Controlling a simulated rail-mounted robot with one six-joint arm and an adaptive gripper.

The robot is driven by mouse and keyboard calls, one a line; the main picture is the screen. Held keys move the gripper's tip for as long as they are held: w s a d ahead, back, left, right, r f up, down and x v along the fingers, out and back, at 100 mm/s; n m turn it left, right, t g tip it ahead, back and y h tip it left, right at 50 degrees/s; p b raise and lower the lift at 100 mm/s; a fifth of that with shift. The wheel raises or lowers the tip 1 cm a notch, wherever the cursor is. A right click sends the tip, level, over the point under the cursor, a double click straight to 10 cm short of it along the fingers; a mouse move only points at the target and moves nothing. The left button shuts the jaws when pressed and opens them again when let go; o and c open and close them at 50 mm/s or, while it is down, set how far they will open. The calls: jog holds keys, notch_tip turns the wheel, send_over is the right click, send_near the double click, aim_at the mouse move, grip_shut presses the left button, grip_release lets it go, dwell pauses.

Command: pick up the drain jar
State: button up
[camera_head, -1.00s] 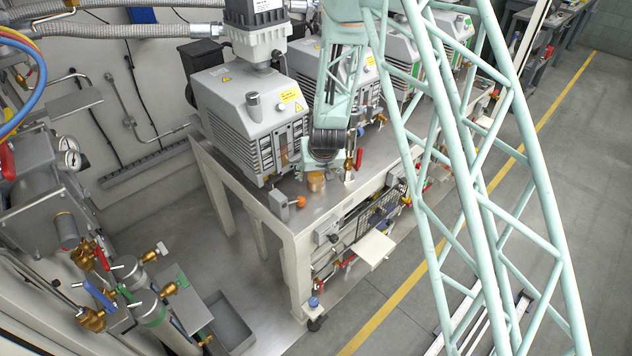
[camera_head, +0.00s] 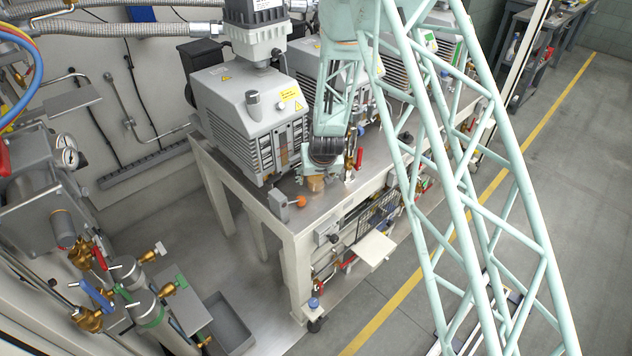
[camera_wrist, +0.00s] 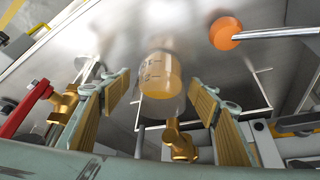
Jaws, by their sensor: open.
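The drain jar (camera_head: 316,183) is a small amber jar on the metal bench top, in front of the nearest grey pump. In the wrist view the jar (camera_wrist: 160,76) shows dark level marks and stands between the finger pads. My gripper (camera_wrist: 160,92) is open, with one ribbed pad on each side of the jar and a visible gap on both sides. In the head view my gripper (camera_head: 322,166) is just above and behind the jar, and its fingers are mostly hidden. A brass fitting (camera_wrist: 180,142) shows close below the jar in the wrist view.
An orange ball-ended lever (camera_head: 300,201) sits left of the jar, and it also shows in the wrist view (camera_wrist: 225,33). A red-handled brass valve (camera_head: 358,160) stands close on the right. The nearest pump (camera_head: 245,115) rises behind. Bare bench metal lies in front.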

jog(key=shift+c, duration=0.4)
jog(key=c, duration=1.1)
jog(key=shift+o, duration=0.2)
jog(key=shift+r, duration=0.15)
jog(key=shift+r, duration=0.4)
jog(key=shift+s+r, duration=0.1)
jog(key=shift+r, duration=0.05)
jog(key=s, duration=0.3)
jog(key=s+d+p, duration=0.1)
jog(key=s, duration=0.2)
jog(key=shift+s+d, duration=0.2)
jog(key=shift+s, duration=0.2)
jog(key=shift+s+d+r, duration=0.1)
jog(key=shift+s+r, duration=0.2)
jog(key=shift+s, duration=0.05)
notch_tip(320, 180, up, 13)
jog(key=p, duration=0.2)
